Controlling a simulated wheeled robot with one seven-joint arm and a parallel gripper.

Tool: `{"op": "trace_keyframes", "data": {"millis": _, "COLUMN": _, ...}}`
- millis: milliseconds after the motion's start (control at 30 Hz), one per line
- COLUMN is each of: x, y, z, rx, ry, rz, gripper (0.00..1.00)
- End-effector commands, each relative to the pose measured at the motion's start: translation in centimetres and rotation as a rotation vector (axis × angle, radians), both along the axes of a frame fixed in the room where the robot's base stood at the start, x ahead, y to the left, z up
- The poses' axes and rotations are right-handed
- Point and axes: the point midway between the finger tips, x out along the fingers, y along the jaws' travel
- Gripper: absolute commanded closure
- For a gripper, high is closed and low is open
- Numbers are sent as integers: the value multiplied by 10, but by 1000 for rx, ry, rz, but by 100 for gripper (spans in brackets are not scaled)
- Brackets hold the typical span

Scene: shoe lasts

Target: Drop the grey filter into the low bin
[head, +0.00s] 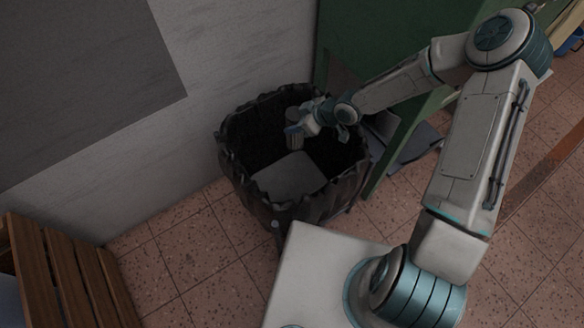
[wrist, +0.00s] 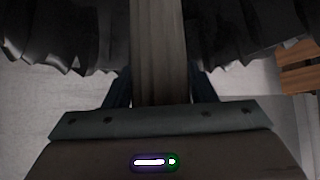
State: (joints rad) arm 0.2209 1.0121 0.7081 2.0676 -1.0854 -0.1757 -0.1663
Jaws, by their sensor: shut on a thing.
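The low bin (head: 338,196) is a dark, black-lined container with a ragged rim, standing on the floor against the wall in the head view. My gripper (head: 295,130) is over the bin's opening, inside the outline of its rim. It is shut on the grey filter (head: 295,137), a small grey cylinder that hangs roughly upright. In the wrist view the filter (wrist: 158,50) rises between the fingers as a long grey-brown shape. The bin's dark ragged lining (wrist: 60,40) shows on both sides of it. The filter's exact height over the bin floor cannot be told.
A green cabinet or panel (head: 350,45) stands right behind the bin. A wooden slatted bench (head: 75,275) is at the lower left. A flat grey piece (head: 290,177) shows inside the bin. Reddish tiled floor (head: 190,245) is clear left of the bin.

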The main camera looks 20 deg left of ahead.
Motion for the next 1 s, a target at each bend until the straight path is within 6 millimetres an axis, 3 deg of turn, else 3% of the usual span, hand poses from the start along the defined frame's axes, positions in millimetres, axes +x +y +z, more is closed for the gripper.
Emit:
{"op": "trace_keyframes", "data": {"millis": 300, "x": 0, "y": 0, "z": -3, "rx": 2, "ry": -2, "rz": 0, "gripper": 80}}
{"op": "trace_keyframes", "data": {"millis": 333, "x": 0, "y": 0, "z": -3, "rx": 2, "ry": -2, "rz": 0, "gripper": 47}}
{"op": "trace_keyframes", "data": {"millis": 400, "x": 0, "y": 0, "z": -3, "rx": 2, "ry": -2, "rz": 0, "gripper": 27}}
{"op": "trace_keyframes", "data": {"millis": 433, "x": 0, "y": 0, "z": -3, "rx": 2, "ry": -2, "rz": 0, "gripper": 24}}
{"op": "trace_keyframes", "data": {"millis": 767, "x": 0, "y": -2, "z": -2, "rx": 0, "ry": 0, "rz": -1, "gripper": 24}}
{"op": "trace_keyframes", "data": {"millis": 1000, "x": -3, "y": -21, "z": 20, "rx": 1, "ry": 0, "rz": -4, "gripper": 24}}
